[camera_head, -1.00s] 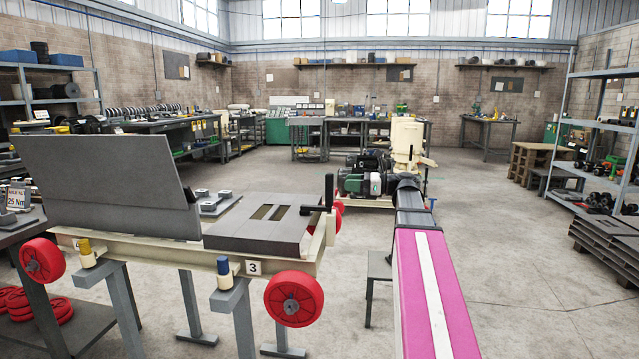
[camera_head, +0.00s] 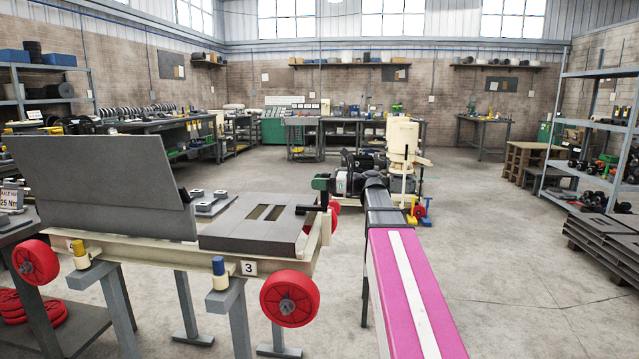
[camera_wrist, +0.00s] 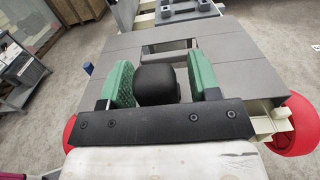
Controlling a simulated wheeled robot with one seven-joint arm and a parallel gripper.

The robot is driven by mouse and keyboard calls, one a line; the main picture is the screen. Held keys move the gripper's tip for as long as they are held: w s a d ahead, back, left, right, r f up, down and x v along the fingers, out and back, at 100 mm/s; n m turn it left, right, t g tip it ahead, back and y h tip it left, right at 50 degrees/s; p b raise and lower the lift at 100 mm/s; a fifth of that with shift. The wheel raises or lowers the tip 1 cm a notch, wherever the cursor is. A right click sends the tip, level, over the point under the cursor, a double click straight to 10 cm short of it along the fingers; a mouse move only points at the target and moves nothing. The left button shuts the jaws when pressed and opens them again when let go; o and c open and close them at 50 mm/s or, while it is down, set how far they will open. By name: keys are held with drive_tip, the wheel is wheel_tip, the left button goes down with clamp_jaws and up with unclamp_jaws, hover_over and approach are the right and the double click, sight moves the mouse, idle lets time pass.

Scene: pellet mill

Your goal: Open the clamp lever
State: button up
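The clamp lever (camera_head: 311,208) is a black crank at the right end of the low cart (camera_head: 300,258), near the label 3. Its flat arm shows in the head view; its upright grip is hidden by my gripper. My gripper (camera_head: 320,182) is over the lever's outer end, with one green finger visible in the head view. In the wrist view, the rounded black lever knob (camera_wrist: 157,86) stands between the two green fingers of my gripper (camera_wrist: 160,70). The fingers are spread to either side. A narrow gap shows on the right; contact on the left is unclear.
A grey panel (camera_head: 105,188) stands raised on the cart's left part. A slotted grey plate (camera_head: 245,232) lies beside the lever. Red wheels (camera_head: 291,298) stick out at the cart's sides. The floor to the right is open.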

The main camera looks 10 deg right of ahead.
clamp_jaws()
